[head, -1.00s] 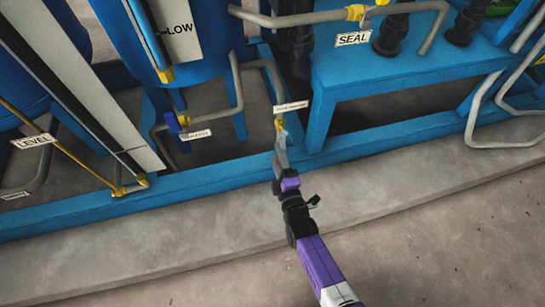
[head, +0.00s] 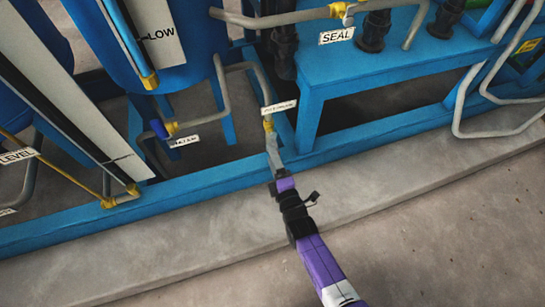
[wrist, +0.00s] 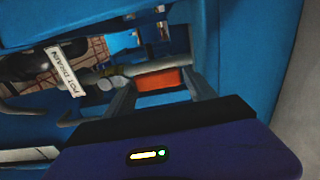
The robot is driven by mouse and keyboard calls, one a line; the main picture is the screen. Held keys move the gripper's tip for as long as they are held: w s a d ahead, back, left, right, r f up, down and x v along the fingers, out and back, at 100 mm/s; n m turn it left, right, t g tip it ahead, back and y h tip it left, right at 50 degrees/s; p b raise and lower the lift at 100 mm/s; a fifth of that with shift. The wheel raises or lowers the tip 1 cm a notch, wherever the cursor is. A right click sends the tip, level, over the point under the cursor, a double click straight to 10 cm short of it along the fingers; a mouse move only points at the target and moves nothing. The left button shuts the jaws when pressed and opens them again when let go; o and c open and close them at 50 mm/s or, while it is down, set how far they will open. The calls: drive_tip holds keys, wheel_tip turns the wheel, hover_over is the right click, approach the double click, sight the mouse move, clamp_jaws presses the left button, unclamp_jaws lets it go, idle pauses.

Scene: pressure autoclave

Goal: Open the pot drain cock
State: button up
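The pot drain cock has a yellow body (head: 268,125) low on a grey pipe, beside the blue frame. A white tag hangs by it (head: 279,107); in the wrist view the tag (wrist: 66,72) reads POT DRAIN. An orange-red handle (wrist: 163,80) shows between my fingertips in the wrist view. My gripper (head: 273,153) reaches up to the cock from below in the head view. In the wrist view my gripper (wrist: 162,90) has its fingers spread, one on each side of the handle. I cannot tell whether either finger touches it.
A blue-handled valve (head: 160,129) with its own tag is to the left. A blue frame rail (head: 200,185) runs in front, with a concrete kerb (head: 190,225) before it. Bent grey pipes (head: 500,130) stick out at the right. The floor in front is clear.

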drive_tip(key=p+v, duration=0.2)
drive_tip(key=v, duration=0.6)
drive_tip(key=shift+p, duration=0.4)
drive_tip(key=shift+w, duration=0.1)
